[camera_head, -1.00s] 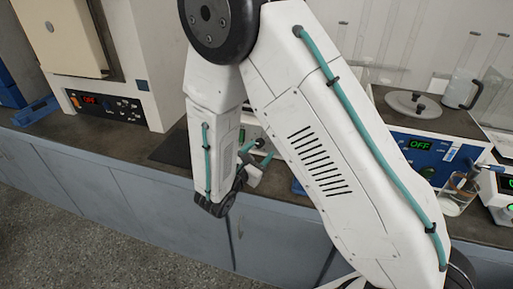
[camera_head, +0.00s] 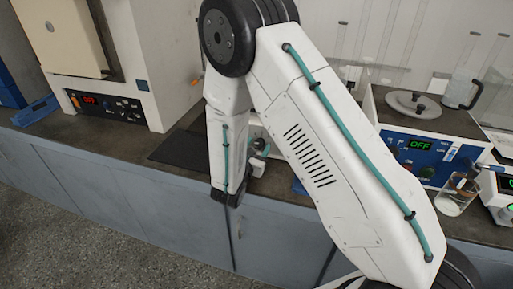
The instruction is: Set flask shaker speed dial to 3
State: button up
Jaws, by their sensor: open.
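My arm crosses the middle of the view, and its forearm hangs down in front of the bench. My gripper (camera_head: 259,151) shows only in part just right of the forearm, as small white, dark and teal pieces; it is open. It is close to the front of a pale device that my arm mostly covers. That device may be the flask shaker, but I cannot tell for sure. Its speed dial and setting cannot be made out. Whether the gripper touches anything there is hidden.
A blue-panelled unit (camera_head: 417,158) with a round lid and an "OFF" display stands at right. A glass beaker (camera_head: 456,196) stands by its front corner. An oven-like unit with a red display (camera_head: 90,100) stands at left. A dark mat (camera_head: 178,150) lies left of my forearm.

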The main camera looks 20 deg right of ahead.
jog(key=c, duration=1)
jog(key=shift+o, duration=0.2)
